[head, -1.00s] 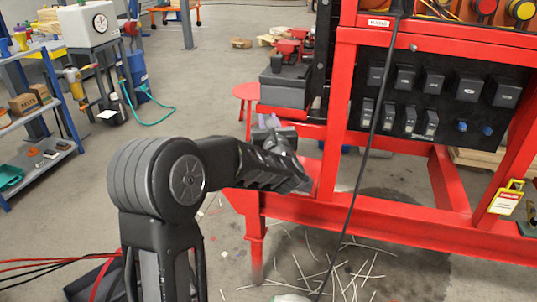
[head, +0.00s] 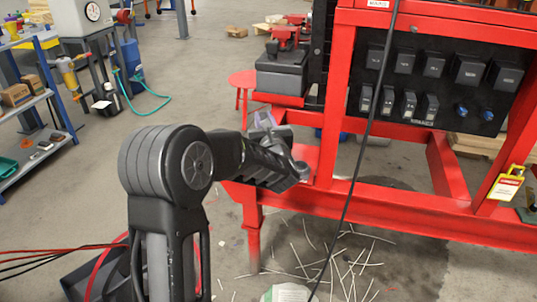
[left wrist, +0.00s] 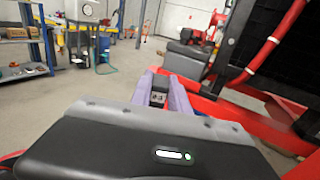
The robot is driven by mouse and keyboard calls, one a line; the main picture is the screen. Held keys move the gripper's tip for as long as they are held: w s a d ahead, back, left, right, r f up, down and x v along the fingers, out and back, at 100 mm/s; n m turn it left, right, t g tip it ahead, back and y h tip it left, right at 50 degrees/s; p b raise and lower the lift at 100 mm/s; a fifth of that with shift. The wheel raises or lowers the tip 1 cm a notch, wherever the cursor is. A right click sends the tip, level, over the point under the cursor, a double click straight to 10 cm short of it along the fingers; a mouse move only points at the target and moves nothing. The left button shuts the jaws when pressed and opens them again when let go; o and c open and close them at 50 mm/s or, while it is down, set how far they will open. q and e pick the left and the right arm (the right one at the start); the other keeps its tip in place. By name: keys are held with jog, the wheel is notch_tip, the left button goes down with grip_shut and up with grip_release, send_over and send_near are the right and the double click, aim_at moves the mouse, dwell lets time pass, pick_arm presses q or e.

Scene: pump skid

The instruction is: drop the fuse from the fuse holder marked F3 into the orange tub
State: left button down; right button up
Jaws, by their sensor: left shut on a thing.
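I cannot make out the orange tub. My right gripper is not in view.
The red skid frame (head: 400,203) fills the right side. A dark grey box (head: 283,80) and a red stool (head: 243,79) stand behind the gripper. Loose strips (head: 350,272) litter the floor. Blue shelving (head: 40,110) stands at left.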

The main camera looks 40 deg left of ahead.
pick_arm(q)
jog(key=shift+f, duration=0.7)
jog(key=c, duration=1.2)
grip_release()
jog(key=shift+o, duration=0.2)
jog(key=v, duration=0.7)
jog(key=shift+s+d, duration=0.3)
jog(key=shift+s, duration=0.05)
